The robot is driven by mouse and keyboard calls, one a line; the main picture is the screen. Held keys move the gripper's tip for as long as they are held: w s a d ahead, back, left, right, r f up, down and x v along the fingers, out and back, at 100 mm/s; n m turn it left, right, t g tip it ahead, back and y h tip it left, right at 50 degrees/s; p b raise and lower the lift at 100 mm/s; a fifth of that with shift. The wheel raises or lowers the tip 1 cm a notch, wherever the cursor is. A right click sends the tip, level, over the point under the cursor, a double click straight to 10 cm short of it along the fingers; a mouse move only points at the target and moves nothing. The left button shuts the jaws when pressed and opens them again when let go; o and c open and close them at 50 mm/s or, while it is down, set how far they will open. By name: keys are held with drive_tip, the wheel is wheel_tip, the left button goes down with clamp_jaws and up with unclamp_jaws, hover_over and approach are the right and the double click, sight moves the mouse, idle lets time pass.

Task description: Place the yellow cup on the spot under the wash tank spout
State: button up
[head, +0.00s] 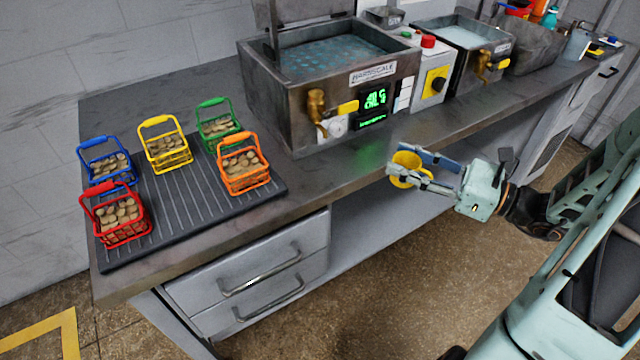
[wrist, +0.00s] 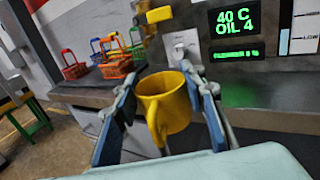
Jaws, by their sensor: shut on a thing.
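The yellow cup (head: 402,176) is held between the two fingers of my gripper (head: 410,164), off the front edge of the bench. In the wrist view the cup (wrist: 166,102) looks upright, its handle toward the camera, with a blue-padded finger on each side. The larger tank (head: 290,100), with blue liquid and a green display, has a brass spout (head: 316,104) with a yellow lever on its front. A second tank (head: 455,70) with its own brass spout (head: 484,66) stands further right. I cannot make out a marked spot under either spout.
Several coloured baskets of small parts, such as the orange one (head: 243,168), stand on a dark ribbed mat (head: 190,208) at left. A control box (head: 432,84) with a red button stands between the tanks. The bench strip (head: 350,168) before the larger tank is clear.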

drive_tip(key=shift+s+f+n+g+y+b, duration=0.3)
drive_tip(key=shift+s+f+n+g+b, duration=0.15)
drive_tip(key=shift+s+f+b, duration=0.35)
drive_tip(key=b+x, duration=0.1)
drive_tip(key=x, duration=1.3)
drive_tip(key=shift+s+a+r, duration=0.1)
drive_tip(key=shift+a+r, duration=0.1)
drive_tip(key=shift+a, duration=0.1)
drive_tip(key=a, duration=0.1)
drive_tip(key=w+a+f+b, duration=0.1)
drive_tip(key=a, duration=0.1)
drive_tip(key=shift+w, duration=0.2)
drive_tip(key=shift+d+f, duration=0.15)
drive_tip(key=shift+f, duration=0.1)
drive_tip(key=shift+f, duration=0.2)
drive_tip(key=o, duration=0.9)
drive_tip(key=shift+r, duration=0.15)
